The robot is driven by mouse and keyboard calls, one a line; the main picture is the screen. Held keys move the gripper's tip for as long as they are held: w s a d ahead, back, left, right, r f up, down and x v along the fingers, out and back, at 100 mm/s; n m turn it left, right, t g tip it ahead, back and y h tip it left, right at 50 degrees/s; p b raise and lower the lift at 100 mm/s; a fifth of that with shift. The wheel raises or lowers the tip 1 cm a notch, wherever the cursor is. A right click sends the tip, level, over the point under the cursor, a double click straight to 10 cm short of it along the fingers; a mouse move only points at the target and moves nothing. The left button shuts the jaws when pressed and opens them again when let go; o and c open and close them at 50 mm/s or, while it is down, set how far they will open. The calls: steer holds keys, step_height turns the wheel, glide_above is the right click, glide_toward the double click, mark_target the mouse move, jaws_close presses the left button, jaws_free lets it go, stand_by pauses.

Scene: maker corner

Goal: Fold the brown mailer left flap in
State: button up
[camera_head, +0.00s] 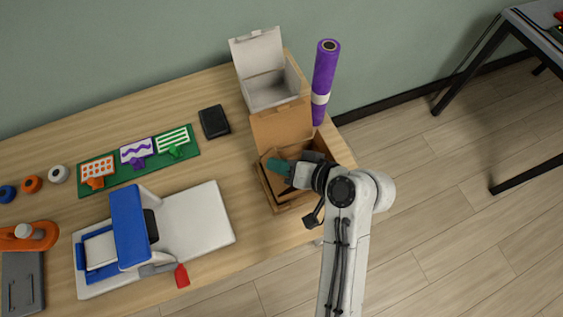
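The brown mailer (282,124) is an open cardboard box near the right end of the wooden table, with its lid standing up at the back. Its left flap (267,159) shows in part at the left side of the opening, leaning inward, partly covered by my gripper. My gripper (279,173) is over the mailer's opening, coming from the right, with a teal part and dark finger parts at its end. It is close to the left flap; I cannot tell whether it touches. My arm hides much of the mailer's right side and front.
An open white box (268,90) stands behind the mailer, with a purple roll (323,80) upright to its right. A black wallet-like item (214,122), a green stamp board (187,153) and a white-and-blue press (190,225) lie to the left.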

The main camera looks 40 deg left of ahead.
jaws_close()
steer(key=shift+w+d+f+m+g+y, duration=0.1)
steer(key=shift+w+f+m+g+y, duration=0.15)
steer(key=shift+m+g+y, duration=0.25)
steer(key=shift+o, duration=1.3)
jaws_free()
steer(key=v, duration=1.1)
steer(key=shift+b, duration=0.35)
